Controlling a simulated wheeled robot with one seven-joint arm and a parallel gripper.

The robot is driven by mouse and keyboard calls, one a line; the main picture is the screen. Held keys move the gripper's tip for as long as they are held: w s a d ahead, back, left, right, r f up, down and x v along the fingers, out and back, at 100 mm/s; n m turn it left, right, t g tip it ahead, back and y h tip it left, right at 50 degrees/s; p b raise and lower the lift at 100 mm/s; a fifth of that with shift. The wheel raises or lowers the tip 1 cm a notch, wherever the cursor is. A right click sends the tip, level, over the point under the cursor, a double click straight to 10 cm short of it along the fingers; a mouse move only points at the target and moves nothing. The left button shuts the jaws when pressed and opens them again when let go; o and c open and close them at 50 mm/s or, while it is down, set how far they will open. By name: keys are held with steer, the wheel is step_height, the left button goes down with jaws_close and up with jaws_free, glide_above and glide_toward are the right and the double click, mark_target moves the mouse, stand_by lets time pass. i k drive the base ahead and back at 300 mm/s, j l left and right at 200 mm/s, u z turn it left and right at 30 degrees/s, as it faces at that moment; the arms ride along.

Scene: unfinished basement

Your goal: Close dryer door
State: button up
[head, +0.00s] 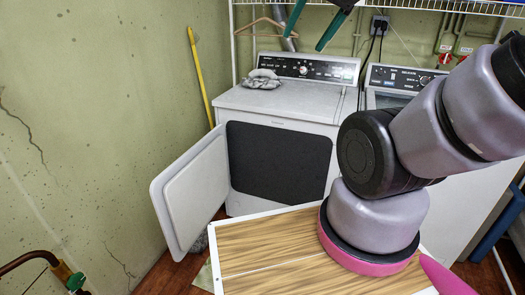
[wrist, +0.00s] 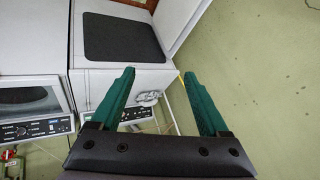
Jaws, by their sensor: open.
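The white dryer (head: 285,108) stands against the back wall, with a control panel along its top rear. Its door (head: 195,190) is swung wide open to the left, hanging on the left side of the dark front opening (head: 278,158). In the wrist view, which looks upside down, the dark opening (wrist: 122,38) shows at the upper left and the door (wrist: 178,18) seems to be the pale strip beside it. My gripper (head: 316,28) is raised above the dryer's rear, with its green fingers apart and empty. They also show in the wrist view (wrist: 160,76), touching nothing.
A grey cloth (head: 261,79) lies on the dryer top. A white washer (head: 400,85) stands to the right. A wire shelf (head: 420,7) with a hanger runs above. A yellow pole (head: 200,75) leans on the left wall. A pipe with a valve (head: 68,275) is at lower left.

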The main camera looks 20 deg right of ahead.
mark_target(185, 196)
steer(key=j+z, duration=0.15)
steer(key=z, duration=0.25)
steer(key=j+z, duration=0.1)
steer(key=z, duration=0.3)
steer(key=j+z, duration=0.15)
steer(key=z, duration=0.25)
steer(key=j, duration=1.6)
steer(key=i, duration=0.15)
steer(key=k+l, duration=0.3)
steer(key=l, duration=0.2)
steer(key=i+j, duration=0.15)
steer(key=j, duration=0.15)
steer(key=i+j, duration=0.15)
steer(key=j, duration=0.1)
